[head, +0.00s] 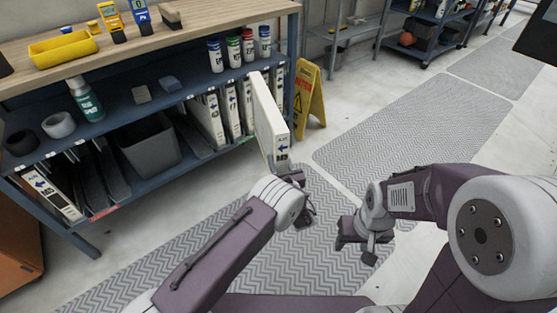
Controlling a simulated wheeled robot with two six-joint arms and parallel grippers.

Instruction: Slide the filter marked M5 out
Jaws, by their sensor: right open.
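A white filter (268,122) stands upright and sticks far out of the shelf's lower level, with a blue arrow and a black mark on its front end; the mark is too small to read surely. My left gripper (299,192) is at the lower front end of this filter, overlapping its bottom edge. My wrist hides the contact, so whether its fingers are closed on the filter is unclear. My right gripper (364,241) is open and empty, lower and to the right, apart from the filter.
Several other filters stand in the lower level, one leaning at the left (52,193). A grey bin (150,143) sits among them. A yellow caution sign (309,94) stands just right of the shelf (140,180). The matted floor (410,125) is clear.

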